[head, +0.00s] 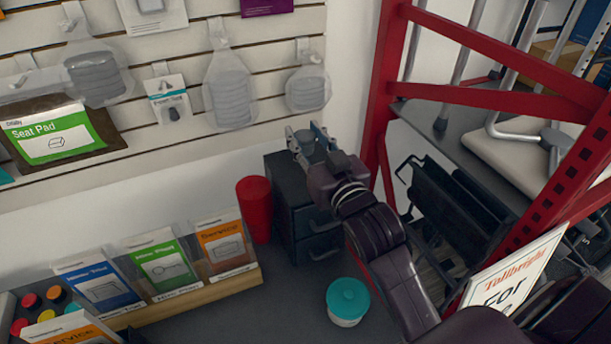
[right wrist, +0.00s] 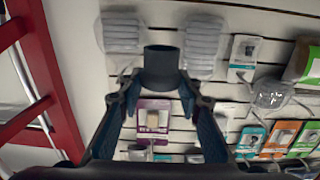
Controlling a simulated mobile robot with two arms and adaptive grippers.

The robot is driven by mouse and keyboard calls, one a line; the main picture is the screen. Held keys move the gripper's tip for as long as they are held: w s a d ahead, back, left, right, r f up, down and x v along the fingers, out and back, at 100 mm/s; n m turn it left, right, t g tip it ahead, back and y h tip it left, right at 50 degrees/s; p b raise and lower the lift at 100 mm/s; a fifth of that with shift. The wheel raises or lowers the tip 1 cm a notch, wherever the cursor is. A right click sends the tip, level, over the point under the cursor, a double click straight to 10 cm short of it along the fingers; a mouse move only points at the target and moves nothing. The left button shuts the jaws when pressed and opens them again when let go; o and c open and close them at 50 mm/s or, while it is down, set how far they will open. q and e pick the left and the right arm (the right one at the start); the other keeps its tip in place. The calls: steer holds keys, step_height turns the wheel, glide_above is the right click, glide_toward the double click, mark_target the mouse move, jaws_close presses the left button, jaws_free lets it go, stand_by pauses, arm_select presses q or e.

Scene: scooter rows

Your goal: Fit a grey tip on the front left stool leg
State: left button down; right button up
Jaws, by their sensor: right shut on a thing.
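My right gripper (head: 312,136) is raised above the dark drawer unit, in front of the slatted wall. It is shut on a grey tip (right wrist: 162,66), a short dark grey hollow cylinder, which shows between the fingertips in the right wrist view. In the head view the tip (head: 306,142) is small and partly covered by the fingers. A stool with a cream seat (head: 515,160) and metal legs (head: 460,65) is on the grey shelf at the right, partly hidden by the red rack. Which leg is the front left one I cannot tell. My left gripper is out of view.
Red rack posts (head: 384,85) and braces (head: 490,97) stand between my right gripper and the stool. A red cup (head: 255,207), dark drawers (head: 292,205), a teal-lidded tub (head: 347,300) and leaflet holders (head: 165,272) stand on the counter. Packs hang on the wall.

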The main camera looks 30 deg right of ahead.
step_height(320, 180, down, 11)
steer(key=shift+f, duration=0.15)
stand_by(0.4)
steer(key=shift+f, duration=0.1)
steer(key=o, duration=1)
